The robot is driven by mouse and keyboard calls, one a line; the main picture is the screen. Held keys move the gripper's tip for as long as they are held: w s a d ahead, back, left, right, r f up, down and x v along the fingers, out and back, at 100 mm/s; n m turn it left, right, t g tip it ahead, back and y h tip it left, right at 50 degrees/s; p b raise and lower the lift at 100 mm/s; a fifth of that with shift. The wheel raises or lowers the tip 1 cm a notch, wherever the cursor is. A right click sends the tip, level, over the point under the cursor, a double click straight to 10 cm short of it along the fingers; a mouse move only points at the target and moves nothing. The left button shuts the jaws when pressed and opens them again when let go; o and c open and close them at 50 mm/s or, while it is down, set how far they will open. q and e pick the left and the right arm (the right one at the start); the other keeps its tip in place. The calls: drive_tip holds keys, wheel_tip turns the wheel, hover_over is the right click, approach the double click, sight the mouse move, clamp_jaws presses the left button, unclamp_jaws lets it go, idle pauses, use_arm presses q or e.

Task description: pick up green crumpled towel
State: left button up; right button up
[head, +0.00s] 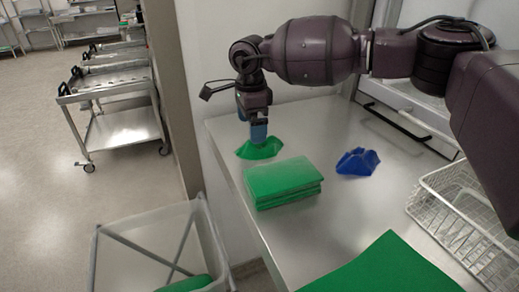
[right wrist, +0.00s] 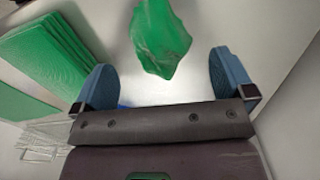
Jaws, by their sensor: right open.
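The green crumpled towel (head: 260,151) lies on the steel table at its far left, behind the folded green stack. My right gripper (head: 258,134) is directly above it, pointing down, with blue fingertips at or just over the towel; I cannot tell whether they touch it. In the right wrist view the crumpled towel (right wrist: 160,38) shows ahead, between the lines of the two widely spread blue fingers (right wrist: 162,66). The right gripper is open and holds nothing. My left gripper is not in view.
A stack of folded green towels (head: 283,183) is close in front. A blue crumpled cloth (head: 357,162) lies to the right. A white wire basket (head: 462,215) stands at the right, and a flat green cloth (head: 385,268) at the front.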

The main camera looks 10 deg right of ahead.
sight(269, 149)
drive_tip(key=shift+f, duration=0.55)
wheel_tip(269, 149, down, 5)
drive_tip(key=shift+s+r+b, duration=0.1)
drive_tip(key=shift+s+b, duration=0.05)
drive_tip(key=shift+b, duration=0.95)
drive_tip(key=shift+c, duration=0.2)
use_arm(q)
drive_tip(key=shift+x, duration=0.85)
use_arm(e)
drive_tip(key=c, duration=0.8)
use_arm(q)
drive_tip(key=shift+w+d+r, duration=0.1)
use_arm(e)
drive_tip(key=shift+o, duration=0.2)
